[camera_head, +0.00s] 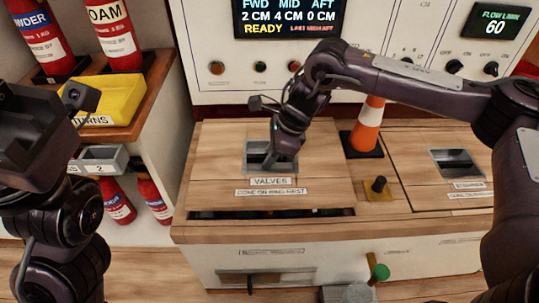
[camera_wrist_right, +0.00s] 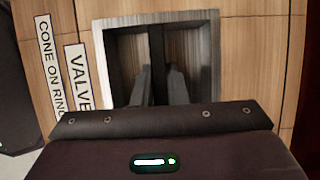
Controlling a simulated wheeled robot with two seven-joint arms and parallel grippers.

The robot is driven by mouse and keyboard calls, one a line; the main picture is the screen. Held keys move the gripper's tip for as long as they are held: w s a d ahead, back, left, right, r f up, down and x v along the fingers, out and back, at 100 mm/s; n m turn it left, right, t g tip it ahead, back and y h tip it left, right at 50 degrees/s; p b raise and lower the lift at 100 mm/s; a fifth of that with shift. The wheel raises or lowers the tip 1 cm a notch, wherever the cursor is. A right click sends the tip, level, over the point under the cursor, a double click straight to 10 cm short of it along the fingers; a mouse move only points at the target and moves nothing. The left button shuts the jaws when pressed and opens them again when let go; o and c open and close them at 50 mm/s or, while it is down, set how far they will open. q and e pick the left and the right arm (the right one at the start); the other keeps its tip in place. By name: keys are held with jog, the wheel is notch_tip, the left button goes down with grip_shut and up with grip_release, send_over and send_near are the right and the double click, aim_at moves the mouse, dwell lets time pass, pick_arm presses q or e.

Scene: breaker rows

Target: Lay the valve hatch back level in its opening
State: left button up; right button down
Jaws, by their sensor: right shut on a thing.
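The valve hatch (camera_head: 225,150) is a wooden panel labelled VALVES with a recessed metal handle cup (camera_head: 257,152). A dark gap (camera_head: 270,213) shows along its front edge, so its front does not sit flush there. My right gripper (camera_head: 268,160) reaches down into the cup. In the right wrist view its fingers (camera_wrist_right: 158,85) are inside the metal cup, shut on the bar across it. My left gripper (camera_head: 60,125) is at the left edge, away from the hatch; its fingertips cannot be made out.
An orange and white cone (camera_head: 367,125) stands right of the hatch, behind a yellow plate with a black knob (camera_head: 378,188). A second hatch (camera_head: 420,165) lies further right. A control panel (camera_head: 225,45) rises behind. Shelves with red extinguishers (camera_head: 118,40) and a yellow bin (camera_head: 110,98) are left.

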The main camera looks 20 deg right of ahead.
jog(key=shift+w+f, duration=0.1)
jog(key=shift+f, duration=0.15)
jog(key=shift+f+b, duration=0.25)
jog(key=shift+b, duration=0.05)
jog(key=shift+f+b, duration=0.8)
jog(key=shift+f, duration=0.65)
